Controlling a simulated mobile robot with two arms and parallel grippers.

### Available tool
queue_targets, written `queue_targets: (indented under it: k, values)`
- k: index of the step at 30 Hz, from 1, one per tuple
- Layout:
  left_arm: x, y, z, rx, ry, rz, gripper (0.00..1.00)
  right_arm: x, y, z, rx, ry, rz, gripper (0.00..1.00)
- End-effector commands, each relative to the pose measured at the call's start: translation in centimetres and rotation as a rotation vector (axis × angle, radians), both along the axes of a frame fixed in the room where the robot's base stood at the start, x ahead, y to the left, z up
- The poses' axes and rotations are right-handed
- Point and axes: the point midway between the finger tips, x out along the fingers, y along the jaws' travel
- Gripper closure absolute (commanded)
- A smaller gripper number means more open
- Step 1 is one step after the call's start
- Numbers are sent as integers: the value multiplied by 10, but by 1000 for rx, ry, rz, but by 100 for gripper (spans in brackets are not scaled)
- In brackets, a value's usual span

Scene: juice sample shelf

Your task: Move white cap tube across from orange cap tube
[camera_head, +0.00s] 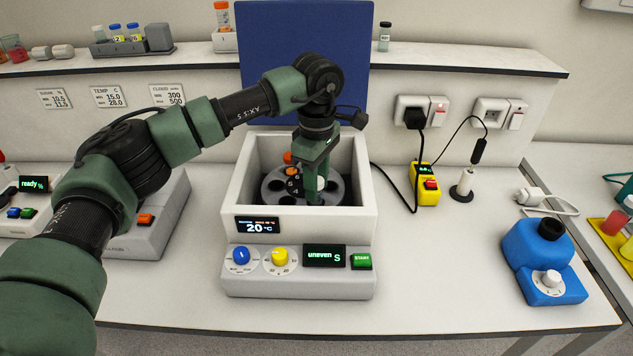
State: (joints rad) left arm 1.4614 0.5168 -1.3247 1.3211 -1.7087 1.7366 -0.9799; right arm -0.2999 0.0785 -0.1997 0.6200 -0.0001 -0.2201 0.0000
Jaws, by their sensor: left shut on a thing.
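The white cap tube (321,184) shows only as a white cap beside the fingers of my left gripper (313,192), inside the open centrifuge (231,209). The gripper is shut on it, pointing down over the right part of the dark rotor (273,194). The fingers hide most of the tube, so I cannot tell how deep it sits in a hole. The orange cap tube (288,157) shows as an orange cap at the rotor's back left. Numbers and dark holes show on the rotor. My right gripper is not in view.
The centrifuge's blue lid (303,60) stands open behind. Its front display (324,255) reads "uneven", beside a green start button (361,261). A yellow device (425,190) and a blue device (543,262) stand to the right. The bench between them is mostly clear.

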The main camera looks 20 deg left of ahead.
Motion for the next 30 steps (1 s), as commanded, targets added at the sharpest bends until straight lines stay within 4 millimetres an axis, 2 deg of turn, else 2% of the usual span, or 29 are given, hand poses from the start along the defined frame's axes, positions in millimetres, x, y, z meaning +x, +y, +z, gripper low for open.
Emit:
queue_targets:
  k: [22,23,24,25,30]
  values:
    - [0,0,-13,0,0,0,100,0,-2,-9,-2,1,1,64]
    - [0,0,-13,0,0,0,60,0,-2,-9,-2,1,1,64]
    - [0,0,-13,0,0,0,49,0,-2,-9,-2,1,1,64]
    - [0,0,-13,0,0,0,43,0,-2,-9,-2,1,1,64]
    - [0,0,-13,0,0,0,43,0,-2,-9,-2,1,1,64]
